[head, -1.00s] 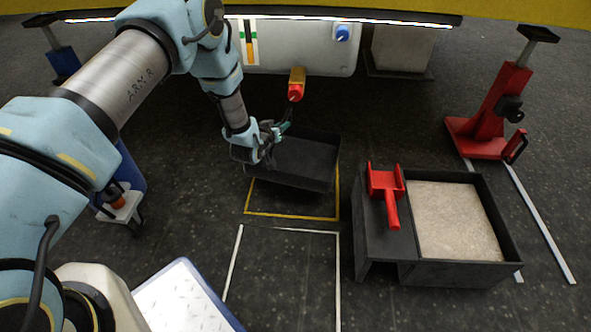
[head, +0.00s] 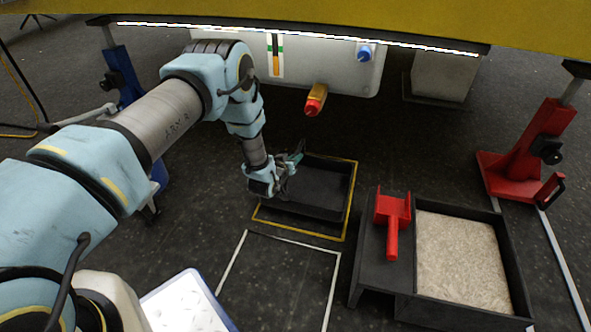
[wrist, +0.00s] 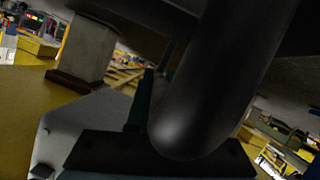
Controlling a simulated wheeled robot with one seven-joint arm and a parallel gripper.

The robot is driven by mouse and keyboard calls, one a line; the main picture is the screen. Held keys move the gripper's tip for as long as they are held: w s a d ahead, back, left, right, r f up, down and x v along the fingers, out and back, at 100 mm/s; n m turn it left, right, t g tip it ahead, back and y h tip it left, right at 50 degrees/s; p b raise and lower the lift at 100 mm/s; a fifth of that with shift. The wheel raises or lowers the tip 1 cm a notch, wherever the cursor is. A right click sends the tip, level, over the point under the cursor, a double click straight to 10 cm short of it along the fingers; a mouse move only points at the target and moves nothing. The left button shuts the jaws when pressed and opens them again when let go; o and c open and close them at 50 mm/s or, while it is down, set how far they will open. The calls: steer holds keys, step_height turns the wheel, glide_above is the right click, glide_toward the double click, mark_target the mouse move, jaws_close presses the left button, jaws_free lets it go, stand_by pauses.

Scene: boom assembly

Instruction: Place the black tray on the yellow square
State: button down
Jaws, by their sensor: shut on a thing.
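The black tray (head: 322,190) is an open, shallow box inside the yellow square (head: 297,233) outlined on the floor. The yellow line shows along its front, right and back sides; my arm covers part of the left side. The tray looks level and at or very near the floor; I cannot tell whether it fully rests there. My gripper (head: 291,166) is shut on the tray's left edge. The wrist view is dark and filled by close parts, so the grip is not clear there.
A white-outlined square (head: 279,234) lies empty in front. To the right stands a black box of pale grains (head: 462,262) with a red scoop (head: 392,220) on its ledge. A red stand (head: 525,150) is at far right. A tank with a red-tipped outlet (head: 314,103) hangs behind.

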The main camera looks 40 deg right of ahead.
steer(key=shift+f+b, duration=0.6)
steer(key=shift+f, duration=0.95)
steer(key=shift+f, duration=0.15)
steer(key=c, duration=0.8)
jaws_free()
steer(key=p+v, duration=0.4)
steer(key=v, duration=0.8)
steer(key=shift+p, duration=0.3)
